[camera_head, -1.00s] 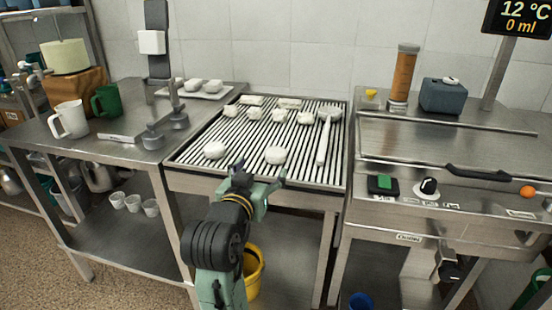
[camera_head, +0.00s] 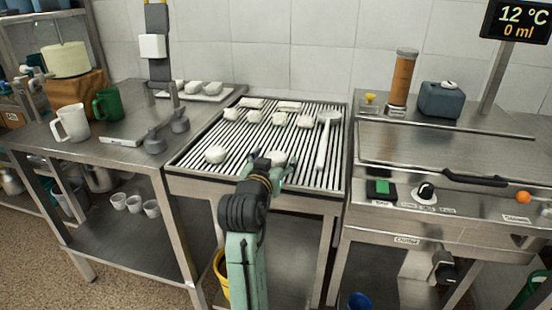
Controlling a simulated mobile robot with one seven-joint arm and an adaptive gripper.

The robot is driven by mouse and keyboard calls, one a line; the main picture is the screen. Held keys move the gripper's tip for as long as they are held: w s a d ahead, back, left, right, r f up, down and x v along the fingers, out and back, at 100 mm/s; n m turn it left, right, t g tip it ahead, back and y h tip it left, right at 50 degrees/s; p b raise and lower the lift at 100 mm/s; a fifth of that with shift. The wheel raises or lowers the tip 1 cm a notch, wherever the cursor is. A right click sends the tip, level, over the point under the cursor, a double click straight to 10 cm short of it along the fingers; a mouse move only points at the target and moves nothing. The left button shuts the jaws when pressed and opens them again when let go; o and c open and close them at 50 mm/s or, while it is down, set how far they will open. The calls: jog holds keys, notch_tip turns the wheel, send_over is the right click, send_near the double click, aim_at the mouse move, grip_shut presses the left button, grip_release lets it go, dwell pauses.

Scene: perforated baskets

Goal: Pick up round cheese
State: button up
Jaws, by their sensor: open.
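Several white cheeses lie on the slatted draining table (camera_head: 200,142). One round cheese (camera_head: 277,157) sits near the front edge, partly hidden behind my gripper (camera_head: 270,164). My gripper is open, with its fingers at the near side of this cheese; I cannot tell whether they touch it. Another round cheese (camera_head: 216,154) lies to the left near the front. A row of cheeses, including a round one (camera_head: 279,118), lies toward the back.
A white ladle (camera_head: 323,140) lies along the right side of the slats. The left table holds a white mug (camera_head: 71,122), a green mug (camera_head: 107,103), metal weights (camera_head: 155,140) and a white tray (camera_head: 197,97) with cheeses. A steel unit with a black handle (camera_head: 482,178) stands right.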

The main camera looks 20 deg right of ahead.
jog(key=shift+c, duration=0.5)
jog(key=c, duration=1.1)
